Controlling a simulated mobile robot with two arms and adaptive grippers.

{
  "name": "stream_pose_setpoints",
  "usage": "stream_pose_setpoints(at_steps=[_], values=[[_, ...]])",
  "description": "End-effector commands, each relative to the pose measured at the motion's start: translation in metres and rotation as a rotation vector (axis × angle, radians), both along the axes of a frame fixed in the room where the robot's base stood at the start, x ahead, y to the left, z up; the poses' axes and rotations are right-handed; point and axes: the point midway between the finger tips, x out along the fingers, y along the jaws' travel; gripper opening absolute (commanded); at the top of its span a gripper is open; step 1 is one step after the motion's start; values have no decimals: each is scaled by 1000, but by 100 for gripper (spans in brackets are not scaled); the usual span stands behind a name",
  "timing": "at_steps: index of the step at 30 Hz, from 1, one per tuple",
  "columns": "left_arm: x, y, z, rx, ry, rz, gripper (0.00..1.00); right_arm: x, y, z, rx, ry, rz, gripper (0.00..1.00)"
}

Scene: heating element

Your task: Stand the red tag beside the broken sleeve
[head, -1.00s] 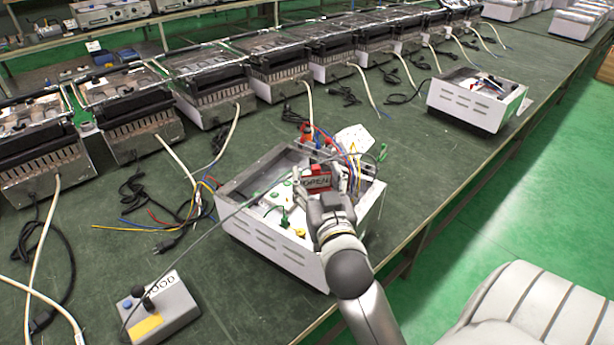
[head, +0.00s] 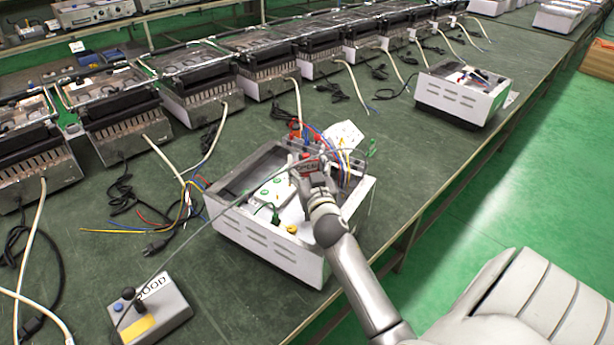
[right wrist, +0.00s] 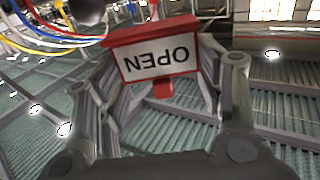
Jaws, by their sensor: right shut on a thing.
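The red tag is a small red stand with a white face reading OPEN, upside down in the right wrist view (right wrist: 157,62). It also shows in the head view (head: 307,166). My right gripper (head: 308,176) is shut on the tag and holds it over the open white metal box (head: 265,250). Its fingers stand on either side of the tag in the right wrist view (right wrist: 160,90). I cannot pick out the broken sleeve; coloured wires (head: 335,142) rise at the box's far right side, beside the gripper. My left gripper is not in view.
A grey control box marked GOOD (head: 160,312) stands at the front left. A row of heaters (head: 200,85) with loose cables lines the back. Another open white box (head: 464,95) stands at the right. The green bench is clear between the two white boxes.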

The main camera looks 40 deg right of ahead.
Motion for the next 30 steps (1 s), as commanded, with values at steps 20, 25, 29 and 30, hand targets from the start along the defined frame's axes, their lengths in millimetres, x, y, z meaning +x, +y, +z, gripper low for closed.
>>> stream_pose_setpoints(at_steps=[20, 25, 29, 30], values=[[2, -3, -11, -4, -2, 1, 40, 3, -3, -40, 0, 1, 0, 45], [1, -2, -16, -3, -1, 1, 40, 3, -3, -46, 0, 1, 0, 45], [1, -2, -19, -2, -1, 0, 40, 3, -3, -50, 1, 2, 0, 45], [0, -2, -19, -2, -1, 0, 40, 3, -2, -50, 1, 3, 0, 45]])
